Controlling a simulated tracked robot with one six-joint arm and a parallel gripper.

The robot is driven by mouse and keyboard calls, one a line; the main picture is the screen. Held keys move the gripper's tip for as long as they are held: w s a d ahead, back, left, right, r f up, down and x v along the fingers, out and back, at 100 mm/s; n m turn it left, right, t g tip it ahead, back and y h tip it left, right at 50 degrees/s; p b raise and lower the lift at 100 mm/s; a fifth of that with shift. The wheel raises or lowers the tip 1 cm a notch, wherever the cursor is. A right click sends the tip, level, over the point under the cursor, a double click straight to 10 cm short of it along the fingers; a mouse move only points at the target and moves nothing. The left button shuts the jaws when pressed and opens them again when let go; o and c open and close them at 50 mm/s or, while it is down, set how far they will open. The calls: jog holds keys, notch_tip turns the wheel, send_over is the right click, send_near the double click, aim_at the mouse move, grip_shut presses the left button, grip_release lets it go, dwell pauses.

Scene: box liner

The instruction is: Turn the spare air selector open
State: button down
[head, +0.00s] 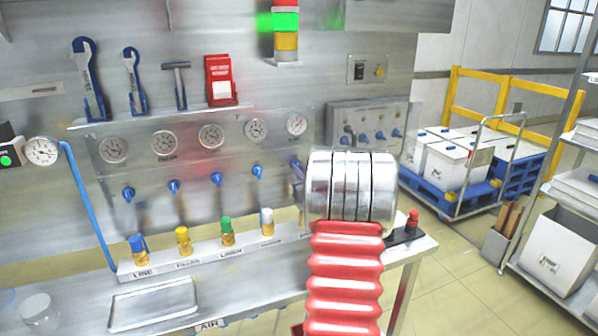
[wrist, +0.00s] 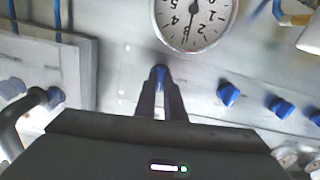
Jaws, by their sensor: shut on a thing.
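My gripper (wrist: 160,92) is shut on a blue selector knob (wrist: 159,72) on the grey panel, below a round white gauge (wrist: 194,18) that appears upside down in the wrist view. The fingertips cover much of the knob, and its handle appears roughly in line with the fingers. In the head view my arm hides the gripper; a bit of blue knob (head: 295,164) shows beside it, under the rightmost gauge (head: 297,123). No label naming the spare air selector is readable.
More blue knobs (wrist: 228,93) sit in a row beside the held one. A separate panel (head: 372,125) with several blue knobs stands to the right. Coloured fittings (head: 183,240) line the ledge below. Tools hang above, and a steel tray (head: 153,304) lies on the bench.

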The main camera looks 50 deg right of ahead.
jog(key=shift+a+f+m, duration=0.1)
jog(key=shift+f+m, duration=0.35)
jog(key=shift+m, duration=0.15)
jog(key=c, duration=2.2)
grip_release()
jog(key=shift+w, duration=0.1)
jog(key=o, duration=0.4)
jog(key=shift+r, duration=0.25)
jog(key=shift+c, duration=0.2)
jog(key=v, duration=1.3)
jog(key=shift+s+a, duration=0.15)
jog(key=shift+s, duration=0.2)
jog(key=shift+f, duration=0.1)
